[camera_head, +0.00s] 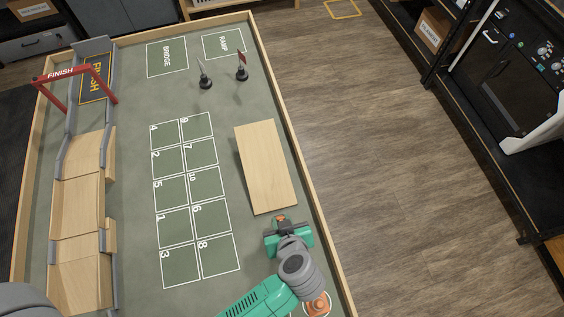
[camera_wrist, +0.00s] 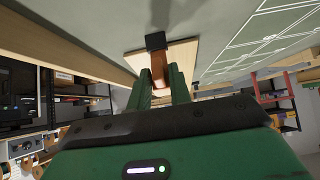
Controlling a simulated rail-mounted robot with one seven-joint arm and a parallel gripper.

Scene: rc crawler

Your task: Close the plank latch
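The pale wooden plank (camera_head: 266,166) lies flat on the grey-green board, to the right of the numbered grid. My gripper (camera_head: 284,224) is at the plank's near end in the head view. A small orange part (camera_head: 281,218) shows at its tip. In the wrist view, my two green fingers (camera_wrist: 162,82) point toward the plank (camera_wrist: 182,54). A brown-orange bar with a black block (camera_wrist: 155,41) at its far end shows between them. This may be the latch. I cannot tell whether the fingers press on the bar, and no latch is clear on the plank.
A wooden border (camera_head: 283,116) edges the board, close to the plank's right. A wooden ramp track (camera_head: 82,205) with a red finish arch (camera_head: 62,75) stands at left. Two small flags on black bases (camera_head: 206,84) stand beyond the plank. The grid (camera_head: 190,205) is empty.

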